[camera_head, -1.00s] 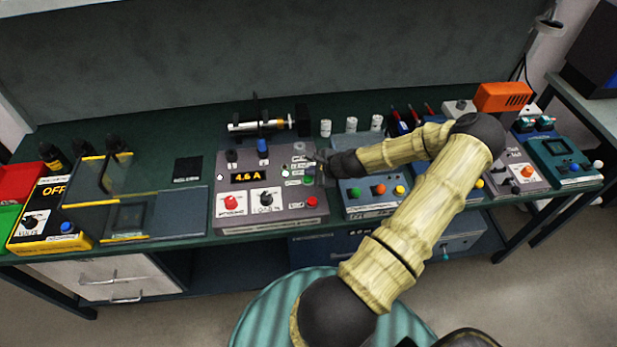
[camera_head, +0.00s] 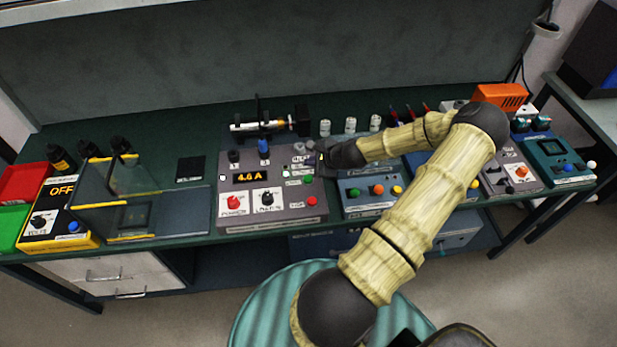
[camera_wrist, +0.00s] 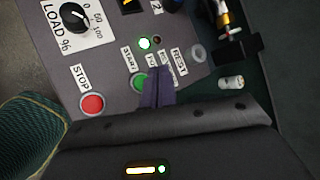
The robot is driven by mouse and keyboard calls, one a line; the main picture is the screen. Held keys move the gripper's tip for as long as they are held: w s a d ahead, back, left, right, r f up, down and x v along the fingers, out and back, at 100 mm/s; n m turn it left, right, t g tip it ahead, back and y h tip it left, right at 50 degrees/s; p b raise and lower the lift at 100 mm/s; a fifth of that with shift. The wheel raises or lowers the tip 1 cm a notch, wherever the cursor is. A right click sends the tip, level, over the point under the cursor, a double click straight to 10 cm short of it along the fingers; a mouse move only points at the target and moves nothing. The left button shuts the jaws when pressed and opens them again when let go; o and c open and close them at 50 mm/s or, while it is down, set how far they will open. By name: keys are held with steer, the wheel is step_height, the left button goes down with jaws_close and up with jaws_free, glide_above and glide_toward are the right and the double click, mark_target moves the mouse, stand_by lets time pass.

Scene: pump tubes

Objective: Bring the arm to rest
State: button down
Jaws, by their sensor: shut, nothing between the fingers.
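My gripper (camera_head: 320,152) is over the right edge of the grey control box (camera_head: 226,190), near its upper right corner. In the wrist view its dark fingers (camera_wrist: 157,88) are shut together with nothing between them. They hide part of the labels beside the green START button (camera_wrist: 138,83). The gap between fingertips and panel is hard to judge. The red STOP button (camera_wrist: 92,104) lies left of the fingers. The box's display (camera_head: 254,177) reads 4.6 A.
My arm reaches over a blue box (camera_head: 352,203) with coloured buttons. A syringe pump (camera_head: 262,125) and white vials (camera_head: 350,125) stand behind. A clear-walled tray (camera_head: 170,222) and a yellow OFF box (camera_head: 50,238) are at left. An orange device (camera_head: 500,95) is at right.

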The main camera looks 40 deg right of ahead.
stand_by(0.5)
steer(key=s+a+r+n+g, duration=0.1)
steer(key=a+r+n+g, duration=0.2)
steer(key=a+n, duration=0.4)
steer(key=a+r+n+g, duration=0.2)
steer(key=a+n, duration=0.3)
steer(key=a, duration=0.4)
steer(key=s+a+r+n, duration=0.5)
steer(key=a+r+n, duration=0.1)
steer(key=r, duration=0.1)
steer(key=s+a+r+n+g+h, duration=0.1)
steer(key=s+a+r+n, duration=0.4)
steer(key=a+r+n, duration=0.2)
steer(key=shift+s+a+r+h, duration=0.15)
steer(key=shift+s+r+h, duration=0.15)
steer(key=shift+r, duration=0.45)
